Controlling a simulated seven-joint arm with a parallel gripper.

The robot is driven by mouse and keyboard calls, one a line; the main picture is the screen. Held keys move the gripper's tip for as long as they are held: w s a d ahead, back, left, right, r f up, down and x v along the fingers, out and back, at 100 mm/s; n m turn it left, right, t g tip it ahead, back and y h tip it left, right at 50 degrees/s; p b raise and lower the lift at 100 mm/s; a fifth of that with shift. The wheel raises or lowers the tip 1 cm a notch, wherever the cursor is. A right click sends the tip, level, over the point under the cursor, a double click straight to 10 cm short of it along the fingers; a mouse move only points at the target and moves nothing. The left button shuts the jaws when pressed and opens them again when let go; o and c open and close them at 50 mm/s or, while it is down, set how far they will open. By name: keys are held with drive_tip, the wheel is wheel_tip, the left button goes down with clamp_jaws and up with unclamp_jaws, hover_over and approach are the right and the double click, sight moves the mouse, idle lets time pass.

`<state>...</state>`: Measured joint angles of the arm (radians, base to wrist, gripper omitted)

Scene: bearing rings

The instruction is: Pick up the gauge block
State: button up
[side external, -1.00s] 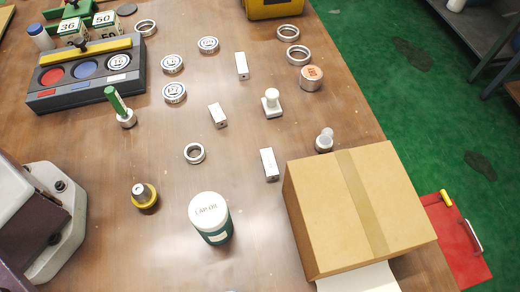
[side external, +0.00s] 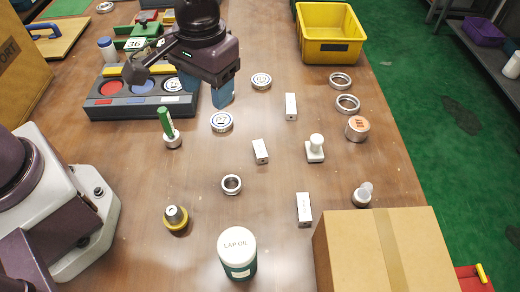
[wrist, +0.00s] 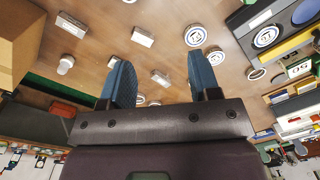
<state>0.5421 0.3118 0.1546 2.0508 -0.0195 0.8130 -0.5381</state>
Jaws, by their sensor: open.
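Three silver rectangular blocks that look like gauge blocks stand apart on the brown table: one (side external: 291,106) at the back, one (side external: 260,151) in the middle and one (side external: 304,209) nearer the front. I cannot tell which one the task names. In the wrist view, blocks show at the upper left (wrist: 70,25), above the fingers (wrist: 142,37) and between them (wrist: 160,77). My gripper (side external: 212,97) is above the table near the dark tray, left of all the blocks. Its blue fingers (wrist: 163,85) are apart with nothing between them.
White-faced round pieces (side external: 222,121) (side external: 261,81) lie near my gripper. A white-knobbed piece (side external: 315,149), steel rings (side external: 348,103), a copper-topped cylinder (side external: 357,128) and a lap oil jar (side external: 237,254) stand around the blocks. A cardboard box (side external: 345,255) fills the front right.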

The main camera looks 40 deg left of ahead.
drive_tip(key=w+d+f+n+y, duration=0.1)
drive_tip(key=w+d+f+n, duration=0.35)
drive_tip(key=f, duration=0.35)
drive_tip(key=n+t, duration=0.1)
drive_tip(key=n, duration=0.4)
hover_over(260, 149)
drive_tip(key=d, duration=0.1)
drive_tip(key=f, duration=0.7)
drive_tip(key=shift+s, duration=0.35)
drive_tip(key=shift+w+a+f, duration=0.1)
drive_tip(key=shift+a+f, duration=0.05)
drive_tip(key=shift+f, duration=0.7)
drive_tip(key=shift+w+a+f, duration=0.15)
drive_tip(key=shift+a+f, duration=0.05)
drive_tip(key=shift+f, duration=0.65)
drive_tip(key=shift+w+a+f, duration=0.1)
drive_tip(key=shift+a+f, duration=0.05)
drive_tip(key=shift+f, duration=0.7)
clamp_jaws()
